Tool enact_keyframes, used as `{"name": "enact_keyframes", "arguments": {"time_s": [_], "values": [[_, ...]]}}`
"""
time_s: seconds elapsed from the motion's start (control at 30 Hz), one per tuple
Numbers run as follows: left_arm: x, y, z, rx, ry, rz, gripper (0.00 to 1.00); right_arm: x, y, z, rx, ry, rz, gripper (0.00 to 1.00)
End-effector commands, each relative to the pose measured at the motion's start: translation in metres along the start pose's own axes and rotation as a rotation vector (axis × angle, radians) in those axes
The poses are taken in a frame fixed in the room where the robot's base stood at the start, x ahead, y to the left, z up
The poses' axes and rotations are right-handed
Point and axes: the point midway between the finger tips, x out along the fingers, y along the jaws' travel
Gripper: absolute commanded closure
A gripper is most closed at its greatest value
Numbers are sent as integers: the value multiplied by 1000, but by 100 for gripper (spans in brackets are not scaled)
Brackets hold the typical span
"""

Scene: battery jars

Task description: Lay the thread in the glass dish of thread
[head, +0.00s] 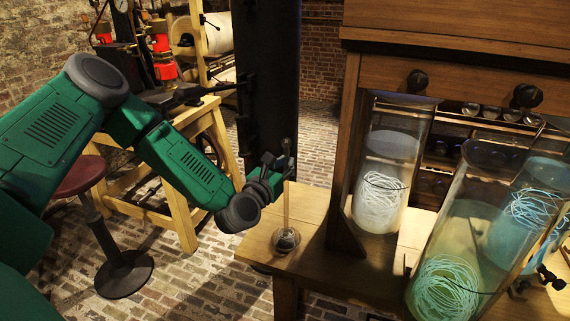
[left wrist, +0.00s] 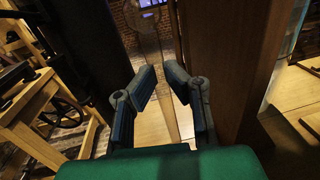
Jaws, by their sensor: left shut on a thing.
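My left gripper (head: 284,162) is above the left end of the wooden table, its fingers closed around a slender pale upright rod (head: 286,205). In the left wrist view the two fingers (left wrist: 164,78) stand either side of a translucent strip. The rod's lower end meets a small round glass dish (head: 286,241) with dark contents on the table corner. I cannot tell whether it touches the dish bottom. Pale thread lies coiled in a tall glass jar (head: 395,145), and greenish thread in a larger jar (head: 462,215). No separate loose thread is clear. My right gripper is not in view.
The wooden table (head: 262,243) has a narrow bare strip around the dish. A wooden cabinet post (head: 346,150) stands close to the right, and a dark column (head: 268,80) behind. A red-topped stool (head: 80,177) stands at the left.

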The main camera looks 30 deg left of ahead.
Motion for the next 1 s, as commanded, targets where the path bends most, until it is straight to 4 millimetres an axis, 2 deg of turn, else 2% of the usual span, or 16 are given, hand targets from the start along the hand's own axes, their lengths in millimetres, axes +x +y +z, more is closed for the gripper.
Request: {"name": "enact_keyframes", "arguments": {"time_s": [0.33,1.0], "values": [[0,1,8,-2,-2,0,100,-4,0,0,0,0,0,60],[0,1,75,-2,-1,0,100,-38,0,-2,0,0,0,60]]}}
